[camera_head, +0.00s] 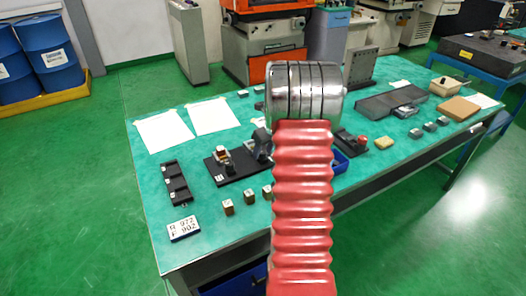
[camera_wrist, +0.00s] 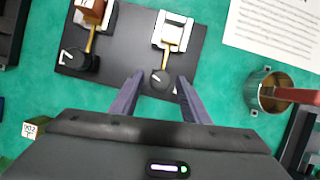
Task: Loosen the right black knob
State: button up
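A black plate (camera_wrist: 125,62) carries two black knobs, each joined by a brass rod to a light clamp. The right black knob (camera_wrist: 162,83) is round with a small white mark. It sits between my gripper's fingers (camera_wrist: 160,76) in the wrist view. The fingers are open, one on each side, with gaps visible; I cannot tell their height over the knob. The left black knob (camera_wrist: 80,62) stands apart, near a clamp with a brown block (camera_wrist: 94,10). The right clamp (camera_wrist: 174,28) is white and looks empty. In the head view the plate (camera_head: 240,172) is partly hidden by my arm.
A metal cup (camera_wrist: 254,92) with a reddish-brown handled item stands right of the plate. A printed sheet (camera_wrist: 275,30) lies at the upper right. A small marked block (camera_wrist: 34,129) is at lower left. A black tray (camera_head: 177,184) lies left of the plate on the green table (camera_head: 215,238).

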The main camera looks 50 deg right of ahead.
jog(key=c, duration=0.9)
jog(key=shift+a, duration=0.1)
